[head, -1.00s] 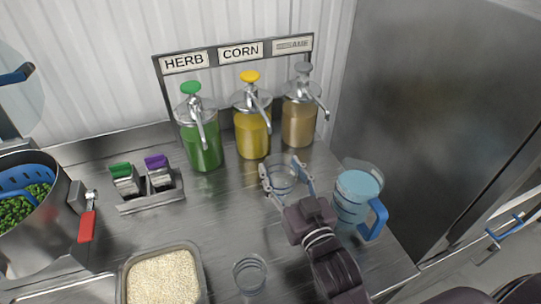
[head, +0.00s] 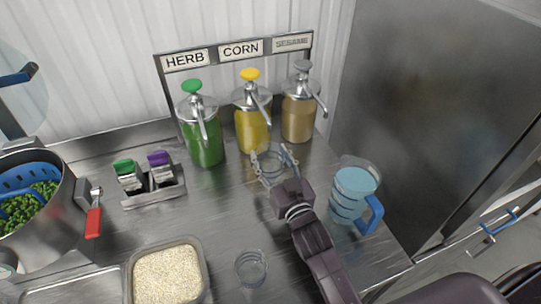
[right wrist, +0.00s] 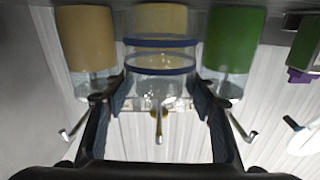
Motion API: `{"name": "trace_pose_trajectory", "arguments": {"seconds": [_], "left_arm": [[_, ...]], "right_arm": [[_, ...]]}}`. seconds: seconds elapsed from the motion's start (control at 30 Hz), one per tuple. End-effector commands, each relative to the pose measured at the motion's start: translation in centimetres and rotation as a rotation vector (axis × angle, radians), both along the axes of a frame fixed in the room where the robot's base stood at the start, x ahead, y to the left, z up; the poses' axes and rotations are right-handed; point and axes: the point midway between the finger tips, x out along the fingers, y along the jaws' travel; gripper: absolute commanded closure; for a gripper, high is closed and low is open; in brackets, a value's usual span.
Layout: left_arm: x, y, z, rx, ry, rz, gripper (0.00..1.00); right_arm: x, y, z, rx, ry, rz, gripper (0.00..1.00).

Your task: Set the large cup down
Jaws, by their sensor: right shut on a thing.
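The large cup (head: 271,166) is clear and stands between the fingers of my right gripper (head: 274,157), just in front of the corn dispenser. In the right wrist view the cup (right wrist: 160,62) shows blue bands and sits between both fingers, with the picture upside down. My right gripper is shut on it. Whether the cup's base touches the counter I cannot tell. A second clear cup (head: 251,268) stands on the counter near the front. My left gripper is not in view.
Herb (head: 204,140), corn (head: 252,130) and sesame (head: 298,117) dispensers stand at the back. A blue-filled pitcher (head: 352,195) is right of my arm. A rice tub (head: 205,272), a scoop holder (head: 155,196) and a pot (head: 50,235) are left. The counter (head: 225,215) between is clear.

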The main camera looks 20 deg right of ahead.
Motion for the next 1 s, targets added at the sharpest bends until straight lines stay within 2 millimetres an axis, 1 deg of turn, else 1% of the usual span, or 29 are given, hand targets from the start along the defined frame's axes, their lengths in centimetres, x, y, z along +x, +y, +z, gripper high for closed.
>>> {"name": "trace_pose_trajectory", "arguments": {"seconds": [0.4,0.53,0.57,0.7,1.0], "left_arm": [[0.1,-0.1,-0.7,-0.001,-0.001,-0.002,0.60],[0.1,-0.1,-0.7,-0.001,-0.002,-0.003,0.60],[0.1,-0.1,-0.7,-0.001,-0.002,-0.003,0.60],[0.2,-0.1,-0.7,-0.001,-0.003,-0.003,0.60],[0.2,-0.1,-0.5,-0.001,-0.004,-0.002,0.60]], "right_arm": [[0.0,0.0,-1.2,0.001,-0.001,0.000,0.72],[0.0,0.0,-1.2,0.001,0.000,0.000,0.72],[0.0,0.0,-1.2,0.001,0.001,0.000,0.45],[0.0,0.0,-1.3,0.000,0.002,0.000,0.31],[0.0,0.0,-1.2,0.000,0.004,0.000,0.31]]}}
